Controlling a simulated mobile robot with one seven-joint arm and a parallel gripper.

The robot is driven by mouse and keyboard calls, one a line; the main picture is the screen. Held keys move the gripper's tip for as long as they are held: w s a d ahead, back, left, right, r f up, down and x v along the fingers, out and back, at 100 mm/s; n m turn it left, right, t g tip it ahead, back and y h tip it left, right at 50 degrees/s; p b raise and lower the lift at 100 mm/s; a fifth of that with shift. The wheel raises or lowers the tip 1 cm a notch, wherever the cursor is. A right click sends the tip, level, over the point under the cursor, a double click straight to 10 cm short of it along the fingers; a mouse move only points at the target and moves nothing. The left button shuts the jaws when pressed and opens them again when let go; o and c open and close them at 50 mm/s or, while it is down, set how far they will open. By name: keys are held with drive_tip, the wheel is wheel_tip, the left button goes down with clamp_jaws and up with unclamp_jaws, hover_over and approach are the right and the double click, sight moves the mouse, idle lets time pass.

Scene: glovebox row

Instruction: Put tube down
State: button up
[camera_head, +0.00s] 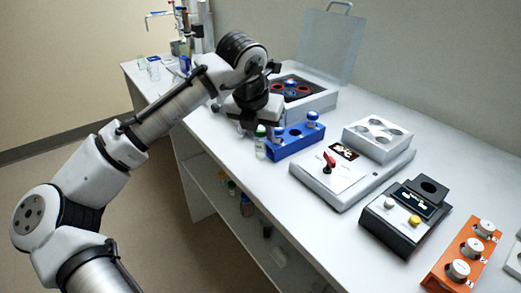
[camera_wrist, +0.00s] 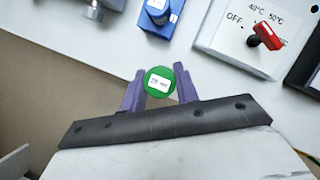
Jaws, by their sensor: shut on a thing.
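A green-capped tube (camera_head: 260,146) stands upright at the front left of the blue rack, near the bench's front edge. In the wrist view its green cap (camera_wrist: 159,83) with a white label sits between the two purple fingers of my gripper (camera_wrist: 160,76). My gripper is shut on this tube; in the head view the fingers are mostly hidden by the wrist. Whether the tube's bottom touches the bench I cannot tell.
Right of the rack is a flat grey device (camera_head: 340,188) with a red knob (camera_wrist: 268,36) and a pale block. Further right are a dark device (camera_head: 400,225) and an orange rack (camera_head: 455,275). Behind is an open-lidded centrifuge (camera_head: 318,100). Bare bench lies left of the tube.

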sight(260, 150)
drive_tip(key=shift+f, duration=2.85)
drive_tip(key=shift+f, duration=0.15)
drive_tip(key=o, duration=0.9)
drive_tip(key=shift+o, duration=0.2)
